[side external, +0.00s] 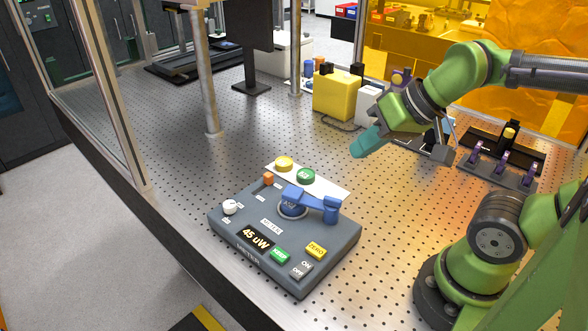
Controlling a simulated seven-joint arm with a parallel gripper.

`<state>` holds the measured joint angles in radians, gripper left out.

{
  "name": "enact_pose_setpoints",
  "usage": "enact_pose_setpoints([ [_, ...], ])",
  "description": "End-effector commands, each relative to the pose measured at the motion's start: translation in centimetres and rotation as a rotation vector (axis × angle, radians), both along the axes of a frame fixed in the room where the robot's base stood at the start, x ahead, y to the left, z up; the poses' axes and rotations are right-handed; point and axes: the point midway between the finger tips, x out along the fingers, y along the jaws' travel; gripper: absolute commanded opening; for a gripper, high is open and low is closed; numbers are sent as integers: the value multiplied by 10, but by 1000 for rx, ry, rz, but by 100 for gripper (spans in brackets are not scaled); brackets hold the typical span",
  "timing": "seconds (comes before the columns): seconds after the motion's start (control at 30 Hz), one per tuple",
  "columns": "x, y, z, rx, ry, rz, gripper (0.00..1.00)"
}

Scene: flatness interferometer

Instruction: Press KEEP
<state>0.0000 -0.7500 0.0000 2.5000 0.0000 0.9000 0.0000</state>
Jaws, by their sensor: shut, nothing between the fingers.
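A grey control box (230,238) lies on the perforated metal table. On its front part is a small green button (280,255) with tiny lettering that seems to read KEEP. To its left a display (256,238) shows "45 uW". A yellow ZERO button (316,250) is to its right, and an ON/OFF rocker (302,269) is below right. My gripper (358,150) is shut and empty, its teal fingers pointing down left. It is in the air, above and right of the box in the picture, apart from every button.
Yellow (284,163) and green (306,176) round pieces sit on a white plate behind. A yellow block (337,96) stands farther back. Metal posts rise at the left.

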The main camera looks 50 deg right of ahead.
Motion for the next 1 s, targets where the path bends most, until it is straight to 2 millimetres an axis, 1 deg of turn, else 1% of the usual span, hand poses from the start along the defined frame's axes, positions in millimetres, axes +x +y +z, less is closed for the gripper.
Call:
enact_pose_setpoints([
  [0.27, 0, 1, 0, 0, 0, 4, 0],
  [0.37, 0, 9, -5, 0, 23, 37, 0],
  [0.53, 9, 36, -24, -35, 128, 166, 0],
  [0.67, 17, 60, -40, -138, 250, 322, 0],
  [0.87, 25, 92, -66, -368, 435, 576, 0],
  [1.0, 32, 112, -84, -564, 553, 740, 0],
])
